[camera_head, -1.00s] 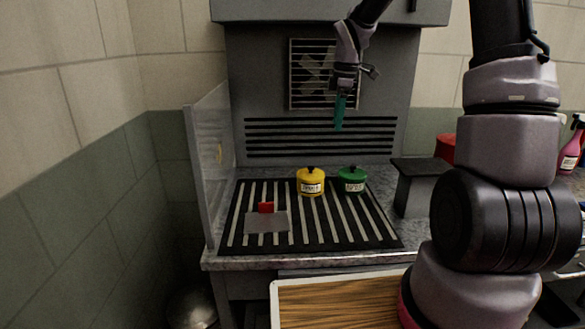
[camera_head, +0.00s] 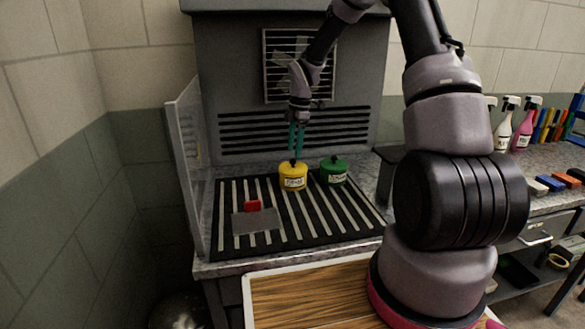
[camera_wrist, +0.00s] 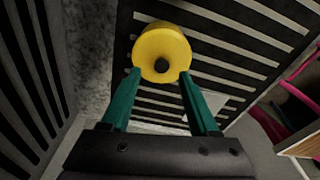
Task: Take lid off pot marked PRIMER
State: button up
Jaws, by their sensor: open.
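A yellow pot (camera_head: 293,182) with a label and a yellow lid with a dark knob stands on the slotted black grate (camera_head: 330,215). The lettering on its label is too small to read surely. A green pot (camera_head: 334,175) with a dark-knobbed lid stands just right of it. My gripper (camera_head: 296,152) points down right above the yellow pot, its teal fingers apart and empty. In the wrist view the yellow lid (camera_wrist: 150,45) and its black knob (camera_wrist: 162,66) lie beyond and between the open fingertips. Both lids are on their pots.
A grey plate (camera_head: 256,221) with a red block (camera_head: 254,205) lies on the grate at front left. A clear side panel (camera_head: 188,165) stands at left. A wooden-topped surface (camera_head: 310,290) is in front. Spray bottles (camera_head: 503,130) stand on the counter at far right.

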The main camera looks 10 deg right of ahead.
aim_at(293, 160)
jog(key=f, duration=0.3)
jog(key=shift+s+a+f, duration=0.15)
jog(key=shift+a+f, duration=0.1)
jog(key=shift+f, duration=0.05)
grip_shut()
jog(key=shift+r, duration=0.1)
